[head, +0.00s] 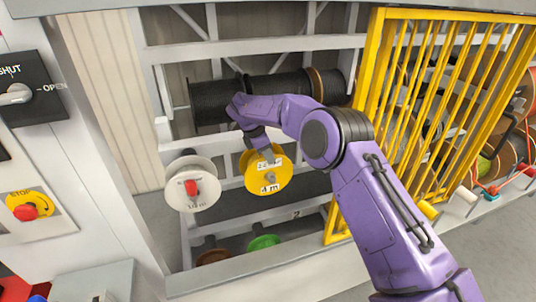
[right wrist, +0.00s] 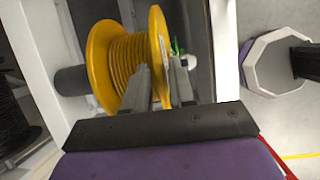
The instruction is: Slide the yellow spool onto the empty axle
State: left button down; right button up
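The yellow spool (head: 256,186) faces me in the lower bay of the rack, right of a white spool, with white labels on its front. My right gripper (head: 264,152) reaches its top edge from above. In the right wrist view the fingers (right wrist: 164,82) stand on either side of the rim of the yellow spool (right wrist: 124,58) and look closed on it. A dark grey cylinder (right wrist: 72,80) shows behind the spool; I cannot tell whether it is the axle. No bare axle shows clearly in the head view. My left gripper is not in view.
A white spool (head: 192,196) with a red centre is close on the left. Black reels (head: 212,103) hang behind my arm. A yellow barred gate (head: 440,90) stands to the right. Green (head: 263,242) and brown (head: 212,257) spools sit below, behind the white front ledge.

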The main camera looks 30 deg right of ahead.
jog(key=shift+o, duration=0.7)
jog(key=shift+w+f, duration=0.1)
jog(key=shift+f, duration=0.2)
jog(key=shift+r, duration=0.15)
jog(key=shift+a+r+b, duration=0.2)
jog(key=shift+r+b, duration=0.15)
jog(key=b+v, duration=0.1)
jog(key=v, duration=0.8)
jog(key=shift+r+b, duration=0.35)
jog(key=shift+b, duration=0.05)
jog(key=shift+a+f, duration=0.1)
